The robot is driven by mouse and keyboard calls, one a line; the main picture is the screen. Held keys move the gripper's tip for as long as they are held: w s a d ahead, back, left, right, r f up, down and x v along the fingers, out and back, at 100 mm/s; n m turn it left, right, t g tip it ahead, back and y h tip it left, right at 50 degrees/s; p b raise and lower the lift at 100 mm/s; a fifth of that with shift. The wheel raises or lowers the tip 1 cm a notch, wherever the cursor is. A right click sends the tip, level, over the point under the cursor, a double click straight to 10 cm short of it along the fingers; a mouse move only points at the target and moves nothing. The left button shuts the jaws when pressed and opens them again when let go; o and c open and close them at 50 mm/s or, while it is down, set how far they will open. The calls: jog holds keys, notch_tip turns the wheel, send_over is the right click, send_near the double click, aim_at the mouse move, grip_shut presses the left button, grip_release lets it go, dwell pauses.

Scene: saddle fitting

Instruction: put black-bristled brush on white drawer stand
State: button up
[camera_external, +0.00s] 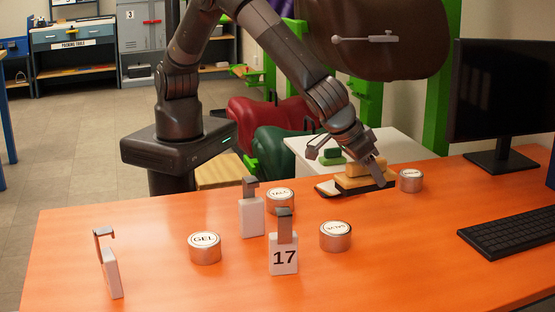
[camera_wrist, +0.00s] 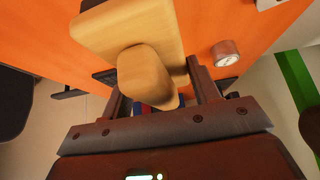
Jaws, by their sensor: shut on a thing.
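The black-bristled brush (camera_external: 362,183) has a pale wooden body, a raised wooden grip block on top and a dark underside. It is at the back edge of the orange table. My gripper (camera_external: 347,160) is over it, shut on its grip block. In the wrist view the brush (camera_wrist: 120,22) shows its wooden block between the fingers of my gripper (camera_wrist: 155,82). I cannot tell whether the brush touches the table. The white drawer stand (camera_external: 303,146) is behind the table, partly hidden by my arm. A green-topped brush (camera_external: 332,155) lies on it.
The orange table (camera_external: 150,225) carries several round tins, one of them (camera_external: 411,181) just right of the brush, also in the wrist view (camera_wrist: 225,53). A monitor (camera_external: 503,100) and keyboard (camera_external: 512,235) are right.

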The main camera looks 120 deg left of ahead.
jog(key=shift+s+d+r, duration=0.15)
jog(key=shift+d+r, duration=0.05)
jog(key=shift+d, duration=0.05)
jog(key=s+a+r+m+t+h, duration=0.15)
jog(key=s+a, duration=0.25)
jog(key=a, duration=0.6)
jog(key=s+a+r+m+h, duration=0.1)
jog(key=s+a+m, duration=0.3)
jog(key=a, duration=0.6)
jog(key=s+a+f+n, duration=0.1)
jog(key=s+a+f, duration=0.4)
jog(key=a, duration=0.8)
jog(key=s+a+f+n+y, duration=0.1)
jog(key=s+a+f+n, duration=0.1)
jog(key=s+a+f, duration=0.4)
jog(key=s+a+f+n+g+y, duration=0.1)
jog(key=s+a+f, duration=0.5)
jog(key=a+f, duration=0.7)
jog(key=shift+a+n, duration=0.35)
jog(key=shift+a, duration=4.1)
jog(key=shift+a+f, duration=0.15)
jog(key=shift+f, duration=2)
jog(key=shift+f, duration=0.1)
